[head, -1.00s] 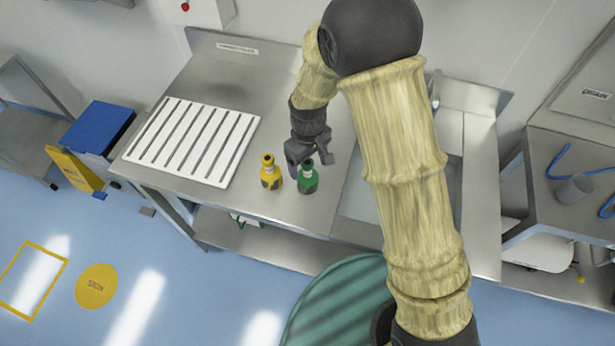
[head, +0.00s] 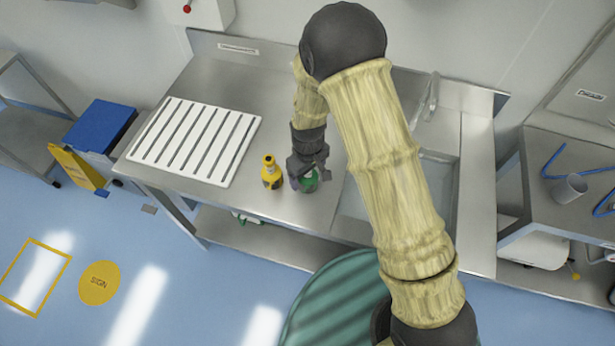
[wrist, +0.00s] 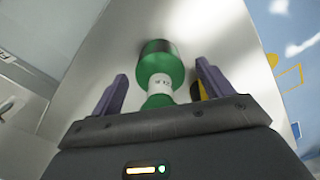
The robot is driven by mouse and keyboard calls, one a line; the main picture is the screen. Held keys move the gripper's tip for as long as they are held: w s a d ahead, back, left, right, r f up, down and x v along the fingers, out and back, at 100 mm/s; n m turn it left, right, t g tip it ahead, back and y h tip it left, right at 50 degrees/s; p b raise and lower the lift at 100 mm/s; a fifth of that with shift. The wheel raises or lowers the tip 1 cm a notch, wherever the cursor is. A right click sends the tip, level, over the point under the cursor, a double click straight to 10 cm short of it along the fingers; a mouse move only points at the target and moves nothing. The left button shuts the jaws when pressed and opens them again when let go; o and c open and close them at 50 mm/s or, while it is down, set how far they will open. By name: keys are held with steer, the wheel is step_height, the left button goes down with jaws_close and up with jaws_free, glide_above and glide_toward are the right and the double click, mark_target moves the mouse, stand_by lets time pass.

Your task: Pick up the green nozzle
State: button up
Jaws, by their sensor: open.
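The green nozzle (head: 310,182) is a small green bottle-shaped piece with a white labelled band. It stands on the steel counter near its front edge, partly hidden by my gripper (head: 308,172) in the head view. In the wrist view the green nozzle (wrist: 160,75) lies between the two purple fingers of my gripper (wrist: 160,85), with its near end close to the palm. The fingers are open, with a gap on each side of it. A similar yellow nozzle (head: 271,175) stands just to the left.
A white slotted rack (head: 195,140) lies on the left of the steel counter (head: 235,75). A sink (head: 440,190) with a tap (head: 428,100) is on the right. The yellow nozzle shows partly behind a finger in the wrist view (wrist: 197,92).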

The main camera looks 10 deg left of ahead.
steer(key=c, duration=1.1)
step_height(320, 180, up, 10)
steer(key=b, duration=0.2)
steer(key=shift+b, duration=0.35)
steer(key=shift+w, duration=0.1)
